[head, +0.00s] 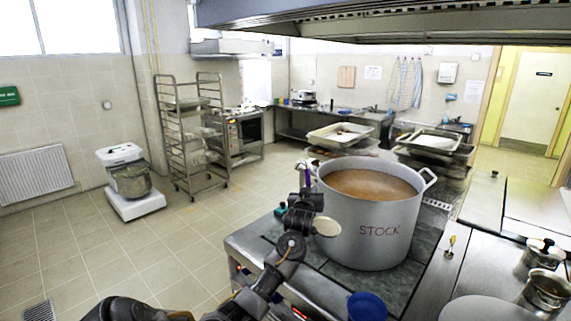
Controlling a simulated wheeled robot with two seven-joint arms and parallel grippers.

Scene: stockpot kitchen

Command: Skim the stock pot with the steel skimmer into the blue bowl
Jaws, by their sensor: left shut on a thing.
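The large grey stock pot (372,222), marked STOCK, stands upright on the dark stove top, with brown liquid (370,184) inside. My left gripper (306,168) is at the pot's left side, at rim height. It is shut on the pot's left handle, which it partly hides. A pale round disc (327,227) shows beside my left wrist, in front of the pot wall; I cannot tell what it is. The blue bowl (367,307) is at the bottom edge, in front of the pot and partly cut off. I cannot make out the steel skimmer. My right gripper is not in view.
A steel counter (475,265) right of the pot bears small pans (546,288) and a small yellow-tipped item (450,246). Trays (340,135) stand behind the pot. A rack (190,135) and a mixer (130,182) stand at left. The floor between is clear.

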